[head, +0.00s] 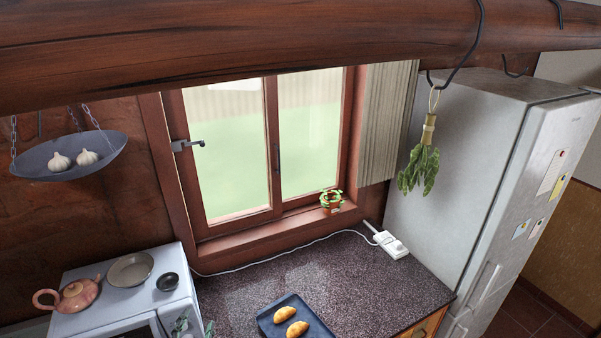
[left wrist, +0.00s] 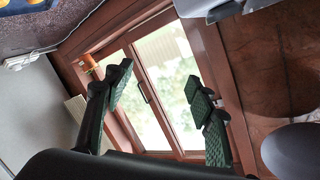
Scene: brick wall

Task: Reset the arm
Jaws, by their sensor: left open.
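The window (left wrist: 160,65) lies behind the gap. My right gripper is in neither view.
A blue tray (head: 263,320) with two pastries stands on the speckled counter (head: 350,270). A teapot (head: 77,295), plate (head: 130,269) and small dark bowl (head: 168,282) sit on the white appliance. A hanging pan (head: 60,172) holds garlic. A fridge (head: 470,150) stands right; a thick beam (head: 250,45) crosses above.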

